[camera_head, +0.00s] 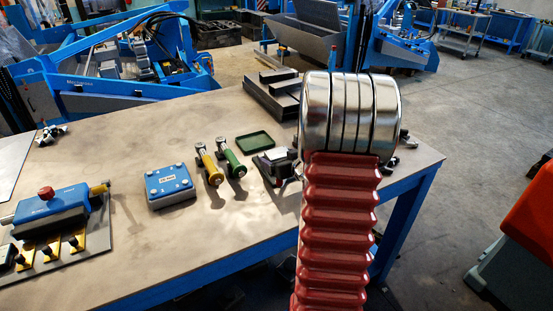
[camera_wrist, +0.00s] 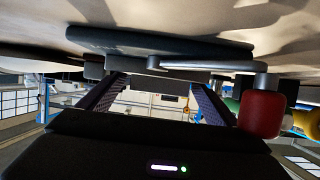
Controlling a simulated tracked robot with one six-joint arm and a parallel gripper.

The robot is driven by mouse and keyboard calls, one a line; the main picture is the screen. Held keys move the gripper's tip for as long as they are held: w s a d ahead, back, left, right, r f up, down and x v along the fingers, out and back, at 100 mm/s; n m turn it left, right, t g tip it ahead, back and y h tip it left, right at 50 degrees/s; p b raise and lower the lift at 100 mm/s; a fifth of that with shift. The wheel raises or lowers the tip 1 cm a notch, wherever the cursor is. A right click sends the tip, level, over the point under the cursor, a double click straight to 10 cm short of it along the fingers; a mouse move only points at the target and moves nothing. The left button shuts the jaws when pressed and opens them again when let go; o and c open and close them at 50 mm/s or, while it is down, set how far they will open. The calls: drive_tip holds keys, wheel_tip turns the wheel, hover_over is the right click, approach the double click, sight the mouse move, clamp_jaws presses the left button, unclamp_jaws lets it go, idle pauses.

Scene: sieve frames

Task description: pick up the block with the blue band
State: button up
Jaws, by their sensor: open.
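I cannot make out a block with a blue band in either view. In the wrist view, which looks upside down, my gripper (camera_wrist: 156,88) shows two dark fingers spread apart. No held thing is clear between them. Beyond the fingertips is a dark flat piece (camera_wrist: 160,46) against the pale tabletop. A grey rod (camera_wrist: 205,63) runs beside it to a red handle (camera_wrist: 262,112). In the head view my gripper cannot be made out clearly; a tall red ribbed column with shiny metal rings covers that part.
On the bench (camera_head: 120,250) are a blue box (camera_head: 170,184), a yellow-handled tool (camera_head: 211,168), a green-handled tool (camera_head: 233,163), a green tray (camera_head: 254,143) and a blue fixture (camera_head: 50,212). Dark bars (camera_head: 272,98) lie at the back. Bare tabletop lies front left of centre.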

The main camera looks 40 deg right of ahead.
sight(280, 155)
drive_tip(key=shift+c, duration=0.7)
drive_tip(key=shift+r, duration=0.1)
drive_tip(key=c, duration=1.4)
drive_tip(key=shift+r, duration=0.1)
wheel_tip(280, 155, up, 10)
drive_tip(key=shift+f, duration=0.1)
